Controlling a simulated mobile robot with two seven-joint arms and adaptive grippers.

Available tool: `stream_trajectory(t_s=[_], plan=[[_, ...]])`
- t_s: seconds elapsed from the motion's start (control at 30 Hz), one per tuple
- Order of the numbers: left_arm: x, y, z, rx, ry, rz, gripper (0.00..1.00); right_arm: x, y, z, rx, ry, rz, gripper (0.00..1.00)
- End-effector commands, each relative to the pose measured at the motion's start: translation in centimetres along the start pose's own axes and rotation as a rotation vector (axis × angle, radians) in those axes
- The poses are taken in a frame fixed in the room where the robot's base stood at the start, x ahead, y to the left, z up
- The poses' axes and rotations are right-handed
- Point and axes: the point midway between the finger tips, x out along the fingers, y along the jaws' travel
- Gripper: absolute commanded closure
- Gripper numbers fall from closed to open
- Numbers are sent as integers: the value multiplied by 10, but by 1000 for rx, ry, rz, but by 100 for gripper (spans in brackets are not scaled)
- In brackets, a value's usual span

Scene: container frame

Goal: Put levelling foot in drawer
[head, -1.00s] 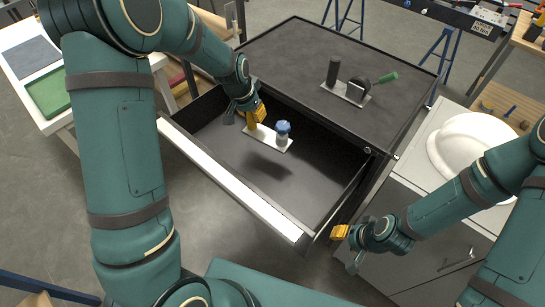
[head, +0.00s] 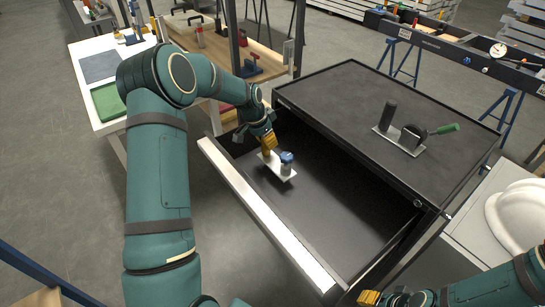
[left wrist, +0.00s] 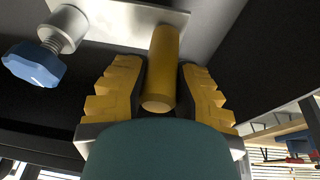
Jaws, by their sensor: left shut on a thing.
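The levelling foot (head: 278,172) is a light metal plate with a yellow post and a blue knob. It hangs in or over the open drawer (head: 242,194), towards its left end; I cannot tell whether the plate touches the drawer floor. My left gripper (head: 267,146) is shut on the yellow post. In the left wrist view the post (left wrist: 162,75) sits between the two yellow fingers, with the blue knob (left wrist: 33,64) to the left. My right gripper (head: 370,298) is at the bottom edge, right of the drawer front, and its fingers are too small and cut off to judge.
The dark cabinet top (head: 340,95) holds another plate (head: 398,140) with a black post and a green-handled part. A white helmet (head: 515,212) lies on the counter at right. Workbenches stand behind at left. The drawer floor (head: 325,215) right of the foot is clear.

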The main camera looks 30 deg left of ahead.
Motion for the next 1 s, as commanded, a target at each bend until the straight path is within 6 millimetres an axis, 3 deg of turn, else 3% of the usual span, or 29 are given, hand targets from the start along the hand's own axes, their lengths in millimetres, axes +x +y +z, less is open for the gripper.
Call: stream_trajectory(t_s=[0.4,0.77,0.8,0.83,1.0], plan=[[43,-3,13,-1,1,-1,100,10,4,-1,-1,5,0,53],[47,-3,14,0,2,-2,100,11,4,-1,-1,6,0,53],[48,-3,15,0,0,-1,64,11,4,-1,-1,6,0,53],[47,-3,15,0,0,-1,53,11,4,-1,-1,6,0,53],[47,-3,15,0,0,-1,49,11,4,-1,-1,6,0,53]])
